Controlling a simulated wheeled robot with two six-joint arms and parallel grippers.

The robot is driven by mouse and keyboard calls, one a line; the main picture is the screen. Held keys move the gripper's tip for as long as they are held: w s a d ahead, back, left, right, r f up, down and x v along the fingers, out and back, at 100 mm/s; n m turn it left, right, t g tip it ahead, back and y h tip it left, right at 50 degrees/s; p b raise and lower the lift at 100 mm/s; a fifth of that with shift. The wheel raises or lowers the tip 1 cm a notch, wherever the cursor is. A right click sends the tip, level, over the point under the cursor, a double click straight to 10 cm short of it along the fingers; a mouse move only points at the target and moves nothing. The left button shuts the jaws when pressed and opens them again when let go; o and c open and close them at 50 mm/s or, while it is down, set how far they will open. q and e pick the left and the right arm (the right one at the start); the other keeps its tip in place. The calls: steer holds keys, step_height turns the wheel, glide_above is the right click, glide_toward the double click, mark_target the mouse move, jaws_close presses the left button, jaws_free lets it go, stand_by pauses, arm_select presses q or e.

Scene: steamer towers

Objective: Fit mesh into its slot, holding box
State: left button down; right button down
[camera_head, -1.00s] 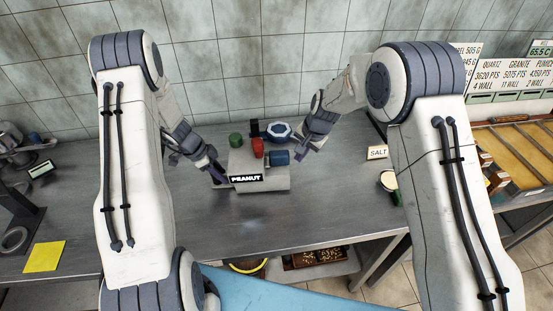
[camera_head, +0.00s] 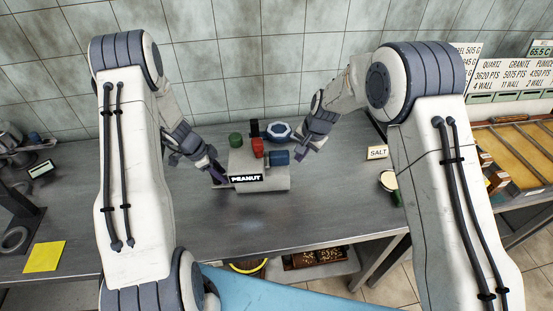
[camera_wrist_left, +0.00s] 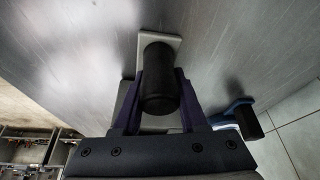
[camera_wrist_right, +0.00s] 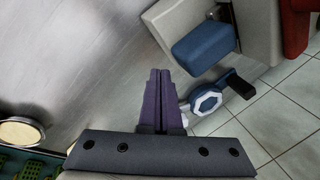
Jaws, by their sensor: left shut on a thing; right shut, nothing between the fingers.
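The grey box labelled PEANUT (camera_head: 262,184) stands on the metal counter. It carries a green knob (camera_head: 236,140), a red part (camera_head: 257,148) and a blue block (camera_head: 279,158). My left gripper (camera_head: 214,176) is at its left side, shut on a black cylindrical handle (camera_wrist_left: 159,80) with a pale plate behind it. A blue-rimmed octagonal piece with a white face (camera_head: 279,131), apparently the mesh, lies behind the box, with a black handle (camera_wrist_right: 236,84). My right gripper (camera_wrist_right: 159,72) is shut and empty, beside the blue block and the octagonal piece. The slot cannot be made out.
A tiled wall (camera_head: 240,70) rises behind the counter. A SALT sign (camera_head: 377,153) and a round pale-topped container (camera_head: 388,181) stand to the right. A yellow sheet (camera_head: 44,256) lies at the left. The counter in front of the box is clear.

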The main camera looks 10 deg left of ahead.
stand_by(0.4)
steer(key=a, duration=0.2)
steer(key=shift+s+a, duration=0.35)
steer(key=shift+s, duration=0.05)
stand_by(0.4)
steer(key=shift+r, duration=0.15)
steer(key=w+v, duration=0.1)
steer(key=v, duration=0.5)
steer(key=shift+w+a+r, duration=0.15)
steer(key=shift+w+r, duration=0.05)
steer(key=shift+r, duration=0.3)
stand_by(0.7)
